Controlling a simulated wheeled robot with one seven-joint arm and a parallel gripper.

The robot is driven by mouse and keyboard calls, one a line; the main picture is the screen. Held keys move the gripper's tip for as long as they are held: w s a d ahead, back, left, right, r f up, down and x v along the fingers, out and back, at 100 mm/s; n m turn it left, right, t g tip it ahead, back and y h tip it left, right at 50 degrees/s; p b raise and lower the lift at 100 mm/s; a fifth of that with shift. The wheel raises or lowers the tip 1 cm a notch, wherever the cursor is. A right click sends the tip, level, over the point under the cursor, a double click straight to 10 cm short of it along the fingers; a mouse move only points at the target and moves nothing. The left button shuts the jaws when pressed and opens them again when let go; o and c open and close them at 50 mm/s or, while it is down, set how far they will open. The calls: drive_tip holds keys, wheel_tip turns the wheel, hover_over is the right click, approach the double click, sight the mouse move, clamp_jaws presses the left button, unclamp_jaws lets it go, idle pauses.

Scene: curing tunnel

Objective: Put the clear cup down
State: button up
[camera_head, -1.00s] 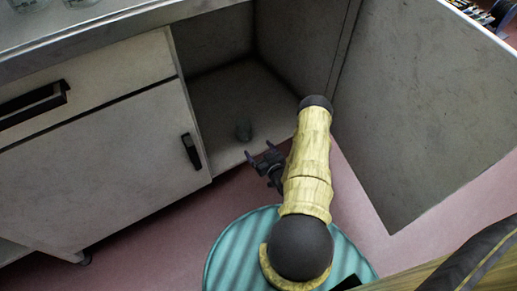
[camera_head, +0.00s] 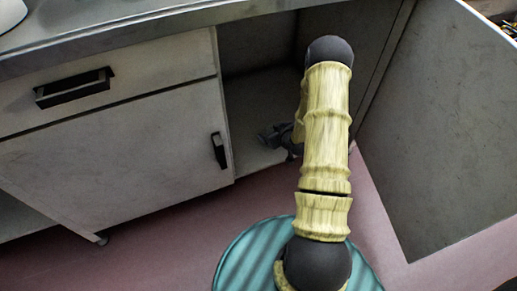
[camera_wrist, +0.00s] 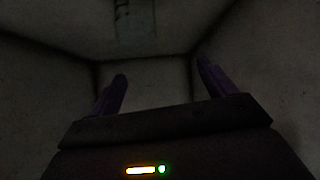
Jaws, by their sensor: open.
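My gripper (camera_head: 270,136) is inside the open cabinet compartment, low over its floor (camera_head: 250,158). In the wrist view my gripper (camera_wrist: 161,70) has its two dark fingers spread apart with nothing between them. I cannot make out the clear cup in the head view now; my gripper covers the area where a small clear cup stood on the compartment floor earlier. A faint pale shape (camera_wrist: 134,20) shows at the top of the wrist view, beyond the fingers; it is too dark to tell whether it is the cup.
The cabinet door (camera_head: 435,130) stands open on the right. A closed door (camera_head: 120,170) and a drawer (camera_head: 110,85) with dark handles are on the left. The counter top (camera_head: 130,50) runs above the compartment. A teal striped round surface (camera_head: 255,255) lies below.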

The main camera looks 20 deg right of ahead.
drive_tip(key=s+a+r+m+g+h, duration=0.1)
drive_tip(key=s+a+r+g, duration=0.1)
drive_tip(key=s+a+r, duration=0.3)
drive_tip(key=s+a+r+g, duration=0.2)
drive_tip(key=s+r, duration=0.1)
drive_tip(key=r, duration=0.5)
drive_tip(key=s+a+r+m+g+h, duration=0.1)
drive_tip(key=s+a+r+g, duration=0.1)
drive_tip(key=s+a+r, duration=0.3)
drive_tip(key=s+a+r+g+y, duration=0.1)
drive_tip(key=s+a+r+g, duration=0.1)
drive_tip(key=s+r, duration=0.3)
drive_tip(key=s, duration=0.3)
drive_tip(key=shift+s+a+r, duration=0.15)
drive_tip(key=shift+s+a, duration=0.05)
drive_tip(key=shift+s, duration=0.15)
drive_tip(key=w+p+v, duration=0.3)
drive_tip(key=p+v, duration=1)
drive_tip(key=p, duration=0.1)
drive_tip(key=shift+r, duration=0.65)
drive_tip(key=shift+w, duration=0.1)
